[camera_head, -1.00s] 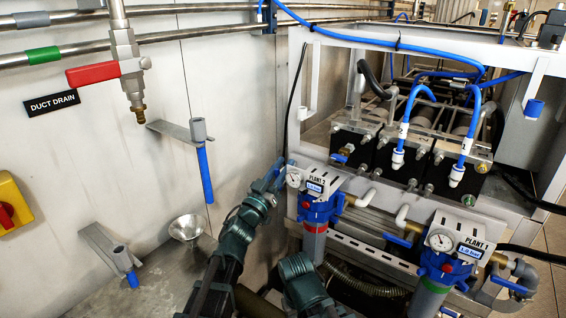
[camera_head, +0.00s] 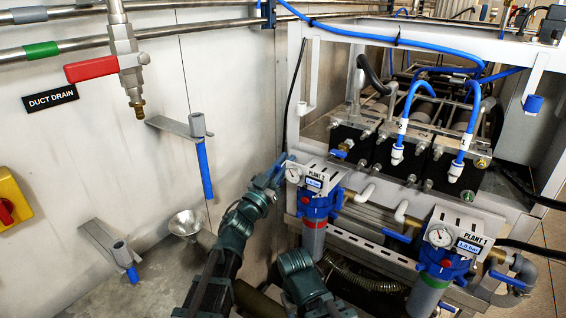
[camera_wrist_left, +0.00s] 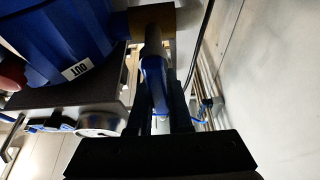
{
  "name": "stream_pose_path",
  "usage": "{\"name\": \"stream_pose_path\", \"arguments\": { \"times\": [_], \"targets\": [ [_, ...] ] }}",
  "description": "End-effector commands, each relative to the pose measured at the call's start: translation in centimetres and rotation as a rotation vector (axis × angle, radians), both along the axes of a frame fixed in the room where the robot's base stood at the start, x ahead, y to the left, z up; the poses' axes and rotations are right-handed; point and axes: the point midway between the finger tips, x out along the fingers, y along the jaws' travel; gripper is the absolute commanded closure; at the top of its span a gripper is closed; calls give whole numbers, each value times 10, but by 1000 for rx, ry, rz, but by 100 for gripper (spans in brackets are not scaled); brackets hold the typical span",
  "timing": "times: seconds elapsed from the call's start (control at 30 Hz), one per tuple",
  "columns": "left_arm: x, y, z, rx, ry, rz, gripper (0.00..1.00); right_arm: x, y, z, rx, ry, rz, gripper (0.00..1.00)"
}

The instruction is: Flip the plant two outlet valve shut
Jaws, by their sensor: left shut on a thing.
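The plant two unit (camera_head: 317,205) is a blue filter head with a round gauge (camera_head: 293,174) and a PLANT 2 label, mounted on the white frame. My left gripper (camera_head: 277,170) is at its left side, by the gauge. In the left wrist view, my left gripper (camera_wrist_left: 158,112) is shut on a blue valve lever (camera_wrist_left: 154,82), which lies between the two dark fingers. The lever joins a dark pipe fitting by a brass block (camera_wrist_left: 183,30). A blue housing marked OUT (camera_wrist_left: 75,45) is beside it. Most of this valve is hidden in the head view. My right gripper is not in view.
The plant one unit (camera_head: 440,262) stands to the right with its own blue levers. On the left wall are a red-handled duct drain valve (camera_head: 92,71) and pipe holders. A metal funnel (camera_head: 186,223) is below. The wall stands close to my left arm.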

Motion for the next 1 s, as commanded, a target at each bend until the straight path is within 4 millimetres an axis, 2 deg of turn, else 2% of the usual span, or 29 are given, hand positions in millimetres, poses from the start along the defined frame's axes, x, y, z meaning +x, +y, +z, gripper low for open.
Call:
{"name": "stream_pose_path", "arguments": {
  "times": [0.1, 0.13, 0.2, 0.63, 1.0],
  "targets": [
    [-1, -1, 0, 1, -1, -1, 100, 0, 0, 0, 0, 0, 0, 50],
    [-1, -1, 0, 1, -1, -1, 79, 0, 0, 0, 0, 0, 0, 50],
    [-1, -1, 0, 1, -1, -1, 70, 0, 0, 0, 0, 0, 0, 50],
    [-6, 4, -4, -1, 1, 0, 70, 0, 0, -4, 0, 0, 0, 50],
    [-47, 33, -26, 0, 0, 1, 70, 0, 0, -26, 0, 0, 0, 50]
  ]
}}
